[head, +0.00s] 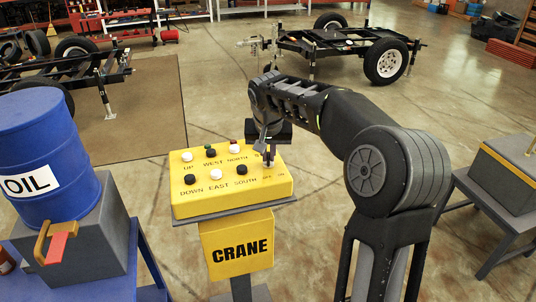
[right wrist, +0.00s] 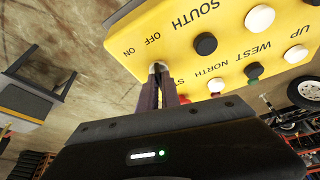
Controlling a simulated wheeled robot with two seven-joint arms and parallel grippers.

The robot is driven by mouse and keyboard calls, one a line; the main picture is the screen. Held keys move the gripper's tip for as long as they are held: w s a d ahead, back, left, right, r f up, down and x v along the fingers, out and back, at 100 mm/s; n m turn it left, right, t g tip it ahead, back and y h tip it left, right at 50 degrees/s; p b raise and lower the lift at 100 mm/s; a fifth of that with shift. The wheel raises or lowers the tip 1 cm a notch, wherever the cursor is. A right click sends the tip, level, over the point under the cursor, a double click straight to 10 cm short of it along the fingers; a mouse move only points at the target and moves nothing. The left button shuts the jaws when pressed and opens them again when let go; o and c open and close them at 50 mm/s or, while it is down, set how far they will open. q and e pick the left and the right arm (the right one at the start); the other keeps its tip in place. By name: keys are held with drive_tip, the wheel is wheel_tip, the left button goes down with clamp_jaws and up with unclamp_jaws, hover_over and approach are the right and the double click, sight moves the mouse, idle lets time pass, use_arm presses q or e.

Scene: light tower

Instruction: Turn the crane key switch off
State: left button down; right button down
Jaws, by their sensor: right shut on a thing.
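The yellow crane control box (head: 232,196) stands on a pedestal in the middle of the head view, with black and white buttons on its top. My right gripper (head: 267,153) reaches down to the right end of the box. In the right wrist view its fingers (right wrist: 160,72) are shut on the small metallic key switch (right wrist: 158,66), beside the OFF and ON labels on the yellow panel (right wrist: 180,45). The fingers cover most of the key, so I cannot tell which label it points to. My left gripper is not in view.
A blue oil barrel (head: 43,145) stands on a grey box (head: 95,250) at the left. Trailer frames (head: 345,42) stand behind on the open floor. A red button (right wrist: 184,99) is close beside the fingers.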

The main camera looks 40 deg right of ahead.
drive_tip(key=n, duration=0.2)
drive_tip(key=n+y, duration=0.1)
drive_tip(key=n, duration=0.1)
drive_tip(key=shift+d+r+t, duration=0.1)
drive_tip(key=shift+d+t, duration=0.1)
drive_tip(key=shift+t, duration=0.2)
drive_tip(key=n+y, duration=0.2)
drive_tip(key=n, duration=0.3)
drive_tip(key=shift+d+p, duration=0.1)
drive_tip(key=shift+p, duration=0.25)
drive_tip(key=shift+n+y, duration=0.3)
drive_tip(key=c, duration=1.6)
unclamp_jaws()
drive_tip(key=shift+o, duration=0.2)
drive_tip(key=v, duration=0.7)
drive_tip(key=shift+s+r+b, duration=0.2)
drive_tip(key=shift+r+b, duration=0.1)
drive_tip(key=shift+b, duration=0.05)
